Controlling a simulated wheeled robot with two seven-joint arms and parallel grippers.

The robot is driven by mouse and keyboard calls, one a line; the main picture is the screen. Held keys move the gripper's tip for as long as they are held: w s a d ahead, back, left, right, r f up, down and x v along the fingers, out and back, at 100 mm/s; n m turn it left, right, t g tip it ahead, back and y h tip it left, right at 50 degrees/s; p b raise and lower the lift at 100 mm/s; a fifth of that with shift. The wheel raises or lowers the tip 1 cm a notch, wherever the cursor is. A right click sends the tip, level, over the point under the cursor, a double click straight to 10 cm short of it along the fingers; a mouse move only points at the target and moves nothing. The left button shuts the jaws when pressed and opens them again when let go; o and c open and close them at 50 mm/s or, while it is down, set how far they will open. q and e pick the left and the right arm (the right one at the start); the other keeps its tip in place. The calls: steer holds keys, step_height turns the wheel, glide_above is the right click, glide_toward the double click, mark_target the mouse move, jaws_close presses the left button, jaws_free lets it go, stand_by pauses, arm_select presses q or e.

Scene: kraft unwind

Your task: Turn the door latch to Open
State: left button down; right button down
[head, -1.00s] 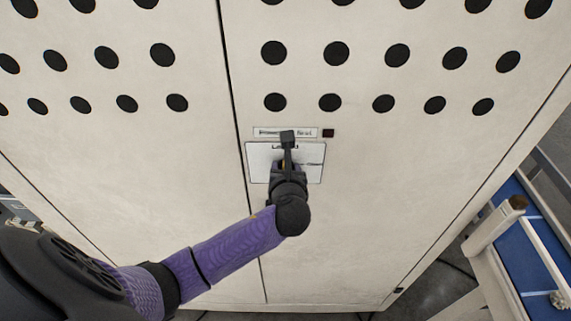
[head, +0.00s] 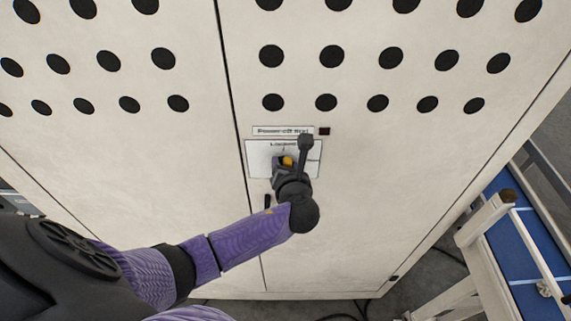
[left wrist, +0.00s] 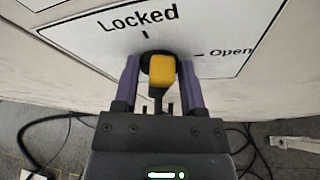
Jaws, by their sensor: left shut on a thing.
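The door latch has a yellow handle (head: 287,161) on a dark round hub, set on a white plate (head: 257,160) on the cabinet door. In the left wrist view the yellow handle (left wrist: 161,72) sits between the two purple fingers of my left gripper (left wrist: 160,82), which is shut on it. The plate (left wrist: 95,45) reads "Locked" above the hub and "Open" to its right, each with a tick. The handle's pointing direction is hard to tell. My left gripper (head: 286,163) partly covers the plate in the head view. My right gripper is not in view.
A label strip (head: 283,131) and a small dark square (head: 324,131) sit above the plate. A dark slot (head: 267,202) lies below it, by the door seam. A blue-topped frame (head: 520,240) stands at the right. Cables (left wrist: 55,130) lie on the floor.

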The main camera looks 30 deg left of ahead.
arm_select(q)
steer(key=shift+d+m+y+p, duration=0.1)
steer(key=shift+m+y+p, duration=0.2)
steer(key=shift+m+p, duration=0.25)
steer(key=shift+w+d+m+y+p, duration=0.1)
steer(key=shift+m+y+p, duration=0.25)
steer(key=shift+m, duration=0.2)
steer(key=shift+f+m+y, duration=0.15)
steer(key=shift+m+y, duration=0.3)
steer(key=shift+m, duration=0.05)
steer(key=m+y, duration=0.1)
steer(key=m, duration=0.2)
steer(key=shift+d+f+m+g+y, duration=0.2)
steer(key=shift+m+g+y, duration=0.1)
steer(key=shift+y, duration=0.1)
steer(key=shift+a, duration=0.1)
